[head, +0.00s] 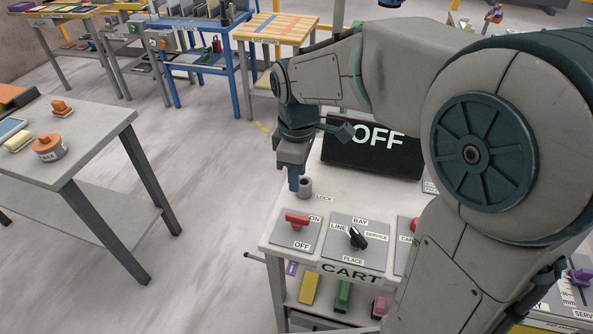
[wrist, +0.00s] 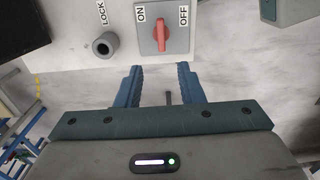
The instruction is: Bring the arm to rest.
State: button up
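My arm reaches out over the cart (head: 285,237) in the head view. My gripper (head: 294,184) points down near the cart's left edge, beside the grey LOCK cylinder (head: 305,188). In the wrist view my gripper (wrist: 159,84) has its two blue fingers apart with nothing between them. The red ON/OFF handle (wrist: 161,27) lies beyond the fingertips, apart from them, and the LOCK cylinder (wrist: 105,43) is to its left. The red handle also shows in the head view (head: 297,219). Whether the gripper touches the cylinder is unclear.
A black sign (head: 350,150) reading OFF stands at the cart's back. A black selector knob (head: 356,238) sits right of the red handle. A grey table (head: 95,140) with several small items stands left, across open floor (head: 215,190). A blue rack (head: 200,50) stands behind.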

jog(key=s+d+r+m+t, duration=0.1)
jog(key=s+d+m+t, duration=0.2)
jog(key=s+d+m, duration=0.8)
jog(key=shift+s+d+m, duration=0.4)
jog(key=shift+s+m, duration=0.6)
jog(key=shift+m, duration=0.6)
jog(key=shift+s+a, duration=0.1)
